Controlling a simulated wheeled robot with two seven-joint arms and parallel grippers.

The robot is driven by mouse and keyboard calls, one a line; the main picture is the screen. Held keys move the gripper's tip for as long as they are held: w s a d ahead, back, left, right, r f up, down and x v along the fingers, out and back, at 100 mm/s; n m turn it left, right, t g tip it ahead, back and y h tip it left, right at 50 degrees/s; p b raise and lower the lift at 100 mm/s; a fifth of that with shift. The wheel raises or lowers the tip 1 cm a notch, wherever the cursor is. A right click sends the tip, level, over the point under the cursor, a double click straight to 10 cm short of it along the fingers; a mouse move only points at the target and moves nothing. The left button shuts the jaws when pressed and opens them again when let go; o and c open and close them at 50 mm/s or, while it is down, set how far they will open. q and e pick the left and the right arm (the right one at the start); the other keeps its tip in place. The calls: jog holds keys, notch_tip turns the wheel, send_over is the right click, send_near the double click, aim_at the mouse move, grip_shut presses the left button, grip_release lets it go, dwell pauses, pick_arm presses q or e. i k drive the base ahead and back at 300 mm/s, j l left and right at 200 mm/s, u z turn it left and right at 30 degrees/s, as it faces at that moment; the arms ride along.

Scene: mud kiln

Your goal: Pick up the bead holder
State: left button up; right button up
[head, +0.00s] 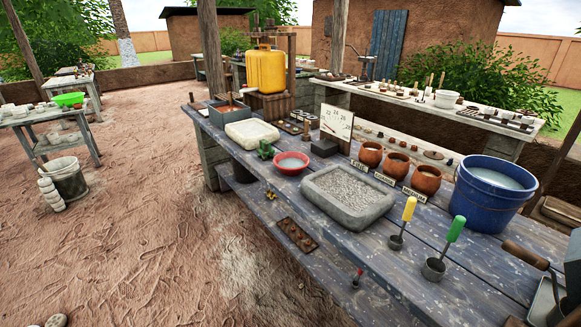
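No object here is plainly marked as the bead holder. A flat dark brown strip with small hollows (297,234) lies on the near left edge of the grey-blue wooden table (345,245); I cannot tell whether it is the bead holder. A small red-topped tool (357,277) stands near the table's front edge. A small yellow metal piece (270,195) is at the left edge. Neither of my grippers shows in the head view.
A stone tray of grey grit (348,213), a red-rimmed bowl (291,162), clay pots (397,165), and a blue bucket (465,212) crowd the table. Yellow-handled (403,222) and green-handled (443,248) scoops are at right. Open dirt floor (150,240) lies left.

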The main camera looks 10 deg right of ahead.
aim_at(265, 150)
jog(key=i+j+z, duration=0.15)
jog(key=i+z, duration=0.2)
jog(key=z, duration=0.15)
jog(key=i+j+z, duration=0.3)
jog(key=z, duration=0.2)
